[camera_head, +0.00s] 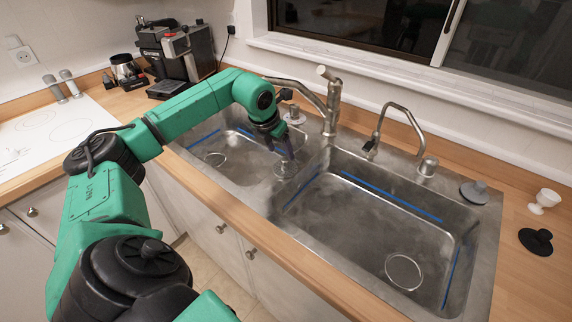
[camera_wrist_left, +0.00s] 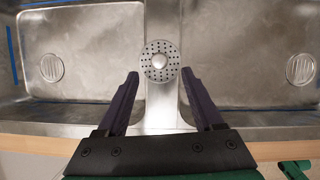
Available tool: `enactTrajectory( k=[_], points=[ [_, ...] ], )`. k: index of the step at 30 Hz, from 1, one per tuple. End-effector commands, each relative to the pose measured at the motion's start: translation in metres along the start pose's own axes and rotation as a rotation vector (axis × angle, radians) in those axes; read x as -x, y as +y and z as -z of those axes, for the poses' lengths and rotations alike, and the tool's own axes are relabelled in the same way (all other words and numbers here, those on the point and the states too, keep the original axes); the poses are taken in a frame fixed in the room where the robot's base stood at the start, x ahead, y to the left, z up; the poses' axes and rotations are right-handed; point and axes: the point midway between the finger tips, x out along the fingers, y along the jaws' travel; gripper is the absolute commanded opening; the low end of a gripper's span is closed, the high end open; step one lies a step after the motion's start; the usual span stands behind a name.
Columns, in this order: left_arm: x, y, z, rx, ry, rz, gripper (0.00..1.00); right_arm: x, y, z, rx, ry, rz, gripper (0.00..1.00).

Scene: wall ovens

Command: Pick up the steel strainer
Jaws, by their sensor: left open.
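The steel strainer (camera_wrist_left: 160,61) is a round perforated disc with a knob in its middle. In the left wrist view it lies on the divider between the two sink basins. It also shows in the head view (camera_head: 286,169), partly covered by my gripper. My left gripper (camera_wrist_left: 158,80) is open and points down at it, with the strainer just beyond and between its dark fingertips. In the head view the left gripper (camera_head: 287,160) is above the divider. I cannot tell whether the fingers touch the strainer. My right gripper is not in view.
The double steel sink (camera_head: 330,240) has a tall faucet (camera_head: 331,100) and a smaller curved tap (camera_head: 380,125) behind it. A grey stopper (camera_head: 474,190), a white cup-like piece (camera_head: 544,201) and a black stopper (camera_head: 536,240) sit at the right. A coffee machine (camera_head: 180,55) stands at the back left.

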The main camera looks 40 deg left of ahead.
Motion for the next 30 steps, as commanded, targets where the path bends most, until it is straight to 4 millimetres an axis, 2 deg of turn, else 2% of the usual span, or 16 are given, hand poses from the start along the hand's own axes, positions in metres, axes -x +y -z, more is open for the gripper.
enactTrajectory(
  k=[5, 8, 12, 17, 18, 23, 24, 30],
  points=[
    [-0.020, 0.000, -0.001, -0.001, 0.003, 0.002, 0.68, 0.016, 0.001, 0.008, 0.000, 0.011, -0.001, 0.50],
    [-0.039, 0.001, -0.002, 0.001, 0.003, 0.002, 0.68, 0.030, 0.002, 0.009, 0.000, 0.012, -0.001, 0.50],
    [-0.061, 0.001, -0.001, -0.001, -0.001, 0.000, 0.68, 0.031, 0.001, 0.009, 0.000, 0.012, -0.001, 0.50],
    [-0.063, 0.002, 0.000, -0.002, -0.002, -0.001, 0.68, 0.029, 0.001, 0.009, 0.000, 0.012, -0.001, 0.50],
    [-0.063, 0.001, 0.000, -0.002, -0.002, -0.001, 0.64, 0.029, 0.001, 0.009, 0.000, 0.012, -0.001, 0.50],
    [-0.063, 0.001, 0.000, -0.001, -0.002, -0.001, 0.03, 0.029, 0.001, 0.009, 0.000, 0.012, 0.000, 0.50],
    [-0.063, 0.001, 0.000, -0.001, -0.002, -0.001, 0.00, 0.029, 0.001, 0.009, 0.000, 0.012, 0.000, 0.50],
    [-0.062, 0.001, 0.000, -0.001, -0.002, 0.000, 0.00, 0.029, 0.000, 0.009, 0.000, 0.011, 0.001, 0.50]
  ],
)
